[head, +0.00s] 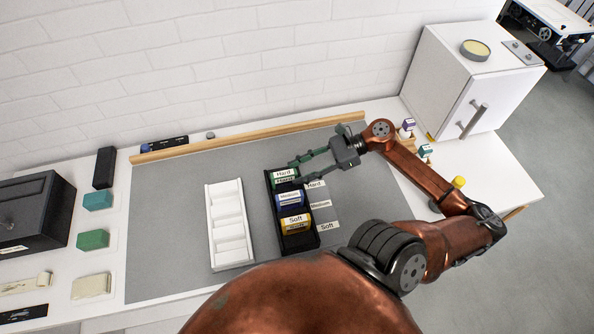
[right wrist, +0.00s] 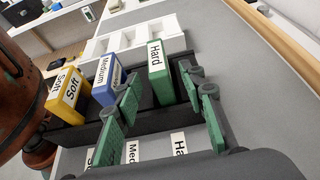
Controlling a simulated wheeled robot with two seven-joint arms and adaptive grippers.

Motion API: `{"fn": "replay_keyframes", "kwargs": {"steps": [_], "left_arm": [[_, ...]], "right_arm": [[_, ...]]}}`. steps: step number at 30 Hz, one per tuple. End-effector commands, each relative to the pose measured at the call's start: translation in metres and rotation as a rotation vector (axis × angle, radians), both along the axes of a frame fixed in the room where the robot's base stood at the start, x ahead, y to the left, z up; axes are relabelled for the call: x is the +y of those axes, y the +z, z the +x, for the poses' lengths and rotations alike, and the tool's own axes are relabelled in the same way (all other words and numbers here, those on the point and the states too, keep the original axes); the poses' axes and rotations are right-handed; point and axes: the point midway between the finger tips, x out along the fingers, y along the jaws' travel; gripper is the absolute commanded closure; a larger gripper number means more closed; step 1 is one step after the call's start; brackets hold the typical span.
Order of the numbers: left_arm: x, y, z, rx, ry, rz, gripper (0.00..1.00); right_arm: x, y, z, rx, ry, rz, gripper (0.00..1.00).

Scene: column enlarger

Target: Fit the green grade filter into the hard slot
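The green grade filter (head: 285,176), labelled Hard, stands at the far end of the black holder (head: 306,241), in line with the Hard label. It also shows in the right wrist view (right wrist: 161,75), where its lower part is hidden by the holder; I cannot tell how deep it sits. My right gripper (head: 297,171) is open at that end, its green fingers (right wrist: 162,80) spread to either side of the green filter with visible gaps. The blue Medium filter (head: 289,200) and yellow Soft filter (head: 295,223) stand in the same holder. My left gripper is out of view.
An empty white compartment rack (head: 229,225) stands left of the holder on the grey mat (head: 165,220). A wooden strip (head: 250,133) runs along the back. A white cabinet (head: 450,75) and small bottles (head: 408,125) stand to the right.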

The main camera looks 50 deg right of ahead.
Motion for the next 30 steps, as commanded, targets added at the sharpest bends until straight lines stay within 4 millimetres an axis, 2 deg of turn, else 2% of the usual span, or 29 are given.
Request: {"fn": "replay_keyframes", "kwargs": {"steps": [18,30], "left_arm": [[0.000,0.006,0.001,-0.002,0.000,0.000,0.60],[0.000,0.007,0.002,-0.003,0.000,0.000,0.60]], "right_arm": [[-0.017,0.009,-0.013,0.000,-0.001,0.000,0.63],[-0.019,0.010,-0.015,0.000,0.000,0.000,0.63]]}}
